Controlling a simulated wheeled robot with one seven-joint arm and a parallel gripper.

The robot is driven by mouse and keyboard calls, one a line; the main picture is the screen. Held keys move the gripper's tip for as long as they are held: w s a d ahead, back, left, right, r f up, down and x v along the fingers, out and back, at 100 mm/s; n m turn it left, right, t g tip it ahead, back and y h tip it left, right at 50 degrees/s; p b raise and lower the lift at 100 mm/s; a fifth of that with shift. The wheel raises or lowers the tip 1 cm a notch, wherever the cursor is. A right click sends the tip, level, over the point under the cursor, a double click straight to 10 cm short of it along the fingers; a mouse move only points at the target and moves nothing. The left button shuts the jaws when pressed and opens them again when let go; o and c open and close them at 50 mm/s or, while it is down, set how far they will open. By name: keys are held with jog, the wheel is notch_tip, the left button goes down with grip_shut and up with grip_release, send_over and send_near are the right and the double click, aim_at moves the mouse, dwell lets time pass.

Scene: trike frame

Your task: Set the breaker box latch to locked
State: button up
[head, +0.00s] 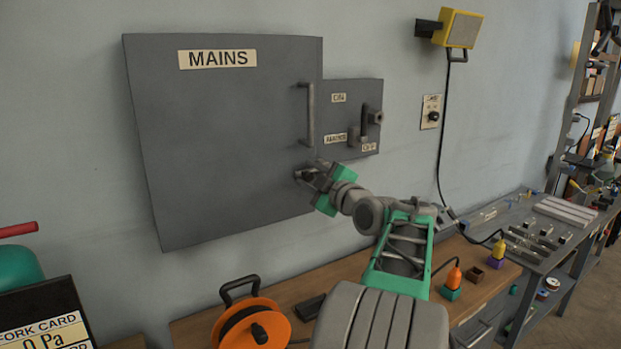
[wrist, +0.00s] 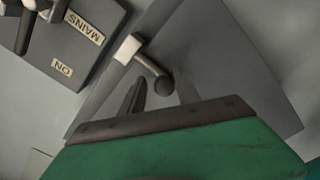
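The grey breaker box (head: 225,130), labelled MAINS, hangs on the wall with its door shut and a vertical bar handle (head: 309,115) near the door's right edge. In the wrist view, the latch (wrist: 150,64) is a short lever running from a pale pivot block to a dark round knob. My gripper (head: 308,173) is at the door's lower right edge, below the bar handle. In the wrist view, the fingers of my gripper (wrist: 161,88) are apart, with the knob between their tips and gaps showing beside it. In the head view, my gripper largely hides the latch.
A smaller switch panel (head: 340,96) with a lever (head: 364,121) adjoins the box on the right. Below are a wooden bench (head: 345,268) with an orange cable reel (head: 251,324) and a grey workbench (head: 545,256). A yellow lamp (head: 458,28) hangs at upper right.

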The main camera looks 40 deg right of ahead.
jog(key=shift+o, duration=0.6)
jog(key=shift+f, duration=0.1)
jog(key=shift+s+a, duration=0.1)
jog(key=shift+s, duration=0.35)
jog(key=b+v, duration=0.2)
jog(key=v, duration=0.5)
